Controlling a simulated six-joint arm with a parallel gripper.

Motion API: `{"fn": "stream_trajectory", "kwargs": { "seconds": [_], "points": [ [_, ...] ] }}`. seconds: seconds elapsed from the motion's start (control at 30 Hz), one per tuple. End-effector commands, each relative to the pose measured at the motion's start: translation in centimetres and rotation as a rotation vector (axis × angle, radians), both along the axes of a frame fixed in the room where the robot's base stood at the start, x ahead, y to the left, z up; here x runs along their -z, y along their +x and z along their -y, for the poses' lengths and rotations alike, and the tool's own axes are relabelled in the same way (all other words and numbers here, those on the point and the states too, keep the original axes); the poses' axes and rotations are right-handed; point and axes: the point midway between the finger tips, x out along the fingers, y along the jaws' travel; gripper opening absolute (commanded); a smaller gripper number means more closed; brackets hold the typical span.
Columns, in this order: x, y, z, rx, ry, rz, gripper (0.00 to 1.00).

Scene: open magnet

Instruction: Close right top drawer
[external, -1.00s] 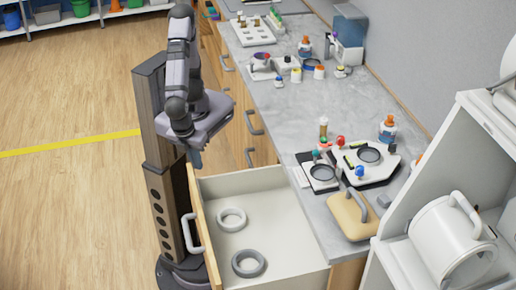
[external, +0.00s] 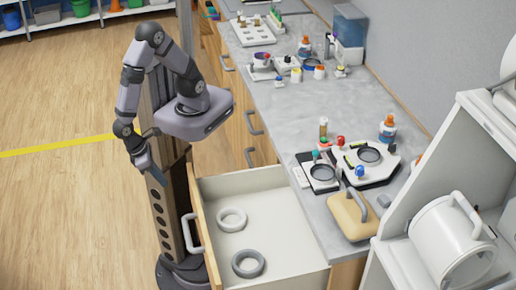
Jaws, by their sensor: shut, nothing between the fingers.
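The right top drawer (external: 275,213) is pulled out from under the counter, with a wooden front and a pale handle (external: 191,233) facing left. Two ring-shaped parts lie in it, a light one (external: 232,219) and a grey one (external: 248,263). My gripper (external: 158,180) is shut and empty. In the picture it is to the left of the drawer front and above the handle, in front of my column. No contact with the drawer shows.
The grey counter (external: 275,120) carries lab devices (external: 368,160), small bottles (external: 388,128) and a tan box with a handle (external: 350,214). A white shelf unit with a drum (external: 452,240) stands at the right. The wooden floor at left is clear.

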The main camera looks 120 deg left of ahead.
Motion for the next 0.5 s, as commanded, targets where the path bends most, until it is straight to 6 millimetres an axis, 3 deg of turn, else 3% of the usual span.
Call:
{"fn": "stream_trajectory", "kwargs": {
  "seconds": [0.2,0.5],
  "points": [
    [3.2,0.0,0.0,0.000,0.001,0.000,0.00],
    [4.0,0.1,0.0,-0.003,-0.001,0.000,0.00]
  ]
}}
